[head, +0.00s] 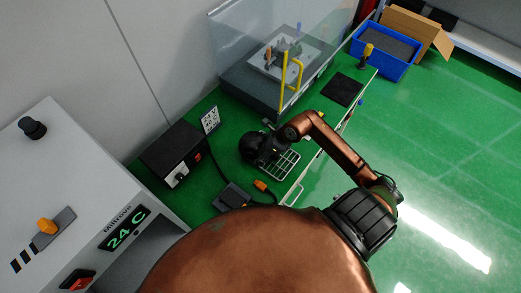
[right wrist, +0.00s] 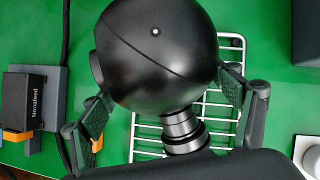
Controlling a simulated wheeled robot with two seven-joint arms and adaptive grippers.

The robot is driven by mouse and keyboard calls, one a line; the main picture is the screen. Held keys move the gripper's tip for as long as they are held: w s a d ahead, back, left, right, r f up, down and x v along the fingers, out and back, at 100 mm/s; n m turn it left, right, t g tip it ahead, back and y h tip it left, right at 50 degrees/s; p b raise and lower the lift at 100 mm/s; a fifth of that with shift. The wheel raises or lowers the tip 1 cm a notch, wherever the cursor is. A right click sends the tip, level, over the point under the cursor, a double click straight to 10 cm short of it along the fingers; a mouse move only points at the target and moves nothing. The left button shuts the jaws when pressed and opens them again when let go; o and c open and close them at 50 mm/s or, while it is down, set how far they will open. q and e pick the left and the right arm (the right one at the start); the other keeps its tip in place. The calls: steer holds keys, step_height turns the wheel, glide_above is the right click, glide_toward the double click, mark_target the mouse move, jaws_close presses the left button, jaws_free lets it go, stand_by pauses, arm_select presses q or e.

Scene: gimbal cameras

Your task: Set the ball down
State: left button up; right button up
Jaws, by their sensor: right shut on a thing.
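The ball is a glossy black gimbal camera sphere (right wrist: 160,50) on a short ringed neck, filling the upper middle of the right wrist view. My right gripper (right wrist: 165,100) is shut on it, with one dark green pad on each side of its lower part. In the head view the black ball (head: 253,142) is small, and my right gripper (head: 268,146) is hard to tell from it. A white wire rack (right wrist: 218,108) lies beneath the ball; it also shows in the head view (head: 283,166). Whether the ball touches the rack is unclear. My left gripper is not in view.
A black power supply box (head: 172,155) stands left of the rack, on the green bench. A dark device with an orange plug (head: 262,186) lies in front. A clear-walled enclosure (head: 262,88) stands behind. A flat black pad (head: 342,90) lies at the right.

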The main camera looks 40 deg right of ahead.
steer(key=shift+f, duration=0.1)
steer(key=o, duration=1.6)
steer(key=v, duration=1.2)
